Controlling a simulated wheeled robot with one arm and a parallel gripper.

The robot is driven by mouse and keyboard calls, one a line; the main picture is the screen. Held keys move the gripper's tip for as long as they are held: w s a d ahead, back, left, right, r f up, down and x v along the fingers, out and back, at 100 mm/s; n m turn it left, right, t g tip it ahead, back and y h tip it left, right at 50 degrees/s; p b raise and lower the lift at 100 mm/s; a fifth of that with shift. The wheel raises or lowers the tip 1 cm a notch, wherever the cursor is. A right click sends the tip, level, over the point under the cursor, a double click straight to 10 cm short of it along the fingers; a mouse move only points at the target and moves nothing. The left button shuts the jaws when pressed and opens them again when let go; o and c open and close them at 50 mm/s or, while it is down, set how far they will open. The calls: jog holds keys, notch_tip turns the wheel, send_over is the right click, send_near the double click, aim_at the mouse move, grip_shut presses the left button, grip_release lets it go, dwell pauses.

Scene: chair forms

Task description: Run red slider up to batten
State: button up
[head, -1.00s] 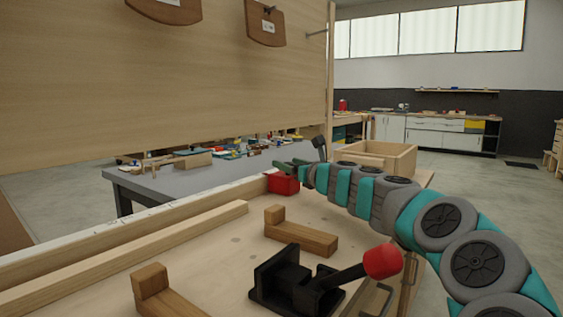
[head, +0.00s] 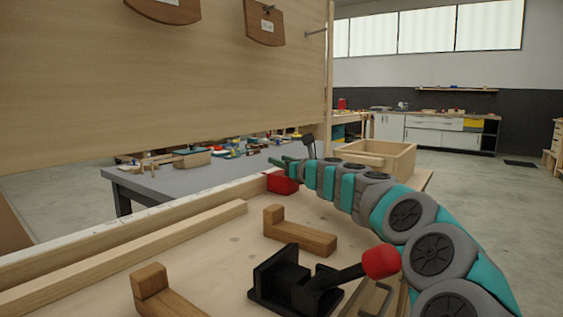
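The red slider (head: 283,184) is a small red block at the far right end of the pale rail (head: 130,228) along the back of the bench. The batten (head: 150,246) is a long pale wooden strip lying in front of the rail. Its right end stops short of the slider, with a gap between them. My gripper (head: 283,162) is at the slider, just above and behind it in the picture. Its green fingers are small and seen from the side, so I cannot tell their opening or whether they touch the slider.
Two L-shaped wooden blocks (head: 305,238) (head: 165,300) and a black toggle clamp (head: 290,280) with a red knob (head: 382,261) stand on the bench. An open wooden box (head: 380,160) is behind my arm. A large wooden panel (head: 160,70) hangs above.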

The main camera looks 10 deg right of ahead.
grip_shut()
dwell(1.0)
